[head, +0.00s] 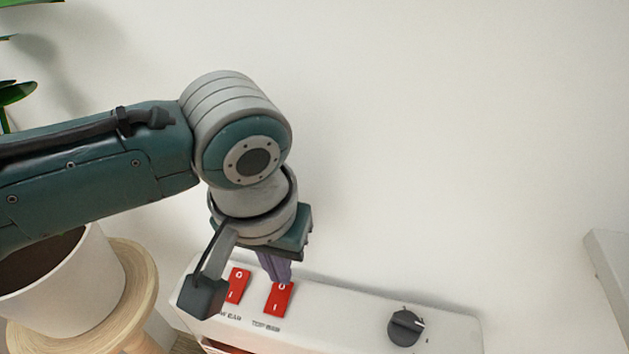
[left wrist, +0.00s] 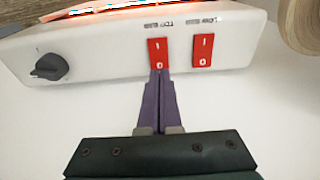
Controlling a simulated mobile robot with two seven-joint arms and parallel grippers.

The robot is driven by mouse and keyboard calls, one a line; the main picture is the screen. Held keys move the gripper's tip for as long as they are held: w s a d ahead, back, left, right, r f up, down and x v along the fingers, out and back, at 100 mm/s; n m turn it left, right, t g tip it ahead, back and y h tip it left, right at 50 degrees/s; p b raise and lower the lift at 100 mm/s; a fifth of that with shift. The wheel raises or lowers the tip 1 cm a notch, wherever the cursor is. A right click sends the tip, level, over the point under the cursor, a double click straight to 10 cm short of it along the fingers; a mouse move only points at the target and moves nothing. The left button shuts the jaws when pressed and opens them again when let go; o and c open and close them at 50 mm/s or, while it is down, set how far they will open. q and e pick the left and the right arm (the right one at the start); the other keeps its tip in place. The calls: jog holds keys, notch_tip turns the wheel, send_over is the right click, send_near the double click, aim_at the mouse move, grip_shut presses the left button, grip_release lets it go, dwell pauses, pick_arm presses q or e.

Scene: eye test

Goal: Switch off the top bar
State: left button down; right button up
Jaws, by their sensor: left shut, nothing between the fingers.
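A white heater (head: 350,308) stands against the wall with two red rocker switches on its top. The top bar switch (head: 277,301), marked I and O, is the right one in the head view; it also shows in the left wrist view (left wrist: 157,50). The left one is the low bar switch (head: 236,288), also in the left wrist view (left wrist: 203,50). My left gripper (head: 280,281) is shut and empty, its purple fingertips (left wrist: 160,73) at the O end of the top bar switch. I cannot tell whether they touch it. My right gripper is out of view.
A dark dial (head: 405,327) sits right of the switches. An orange-red glow (left wrist: 110,9) shows along the heater's front. A white plant pot (head: 85,270) on a round wooden stand (head: 140,290) is at left. The wall above the heater is bare.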

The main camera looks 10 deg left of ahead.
aim_at(281, 287)
pick_arm(q)
jog(key=shift+f+b, duration=0.55)
jog(key=shift+f, duration=0.35)
dwell(0.6)
notch_tip(281, 287, up, 7)
jog(key=p, duration=0.8)
jog(key=shift+r+p, duration=0.1)
jog(key=shift+p, duration=0.25)
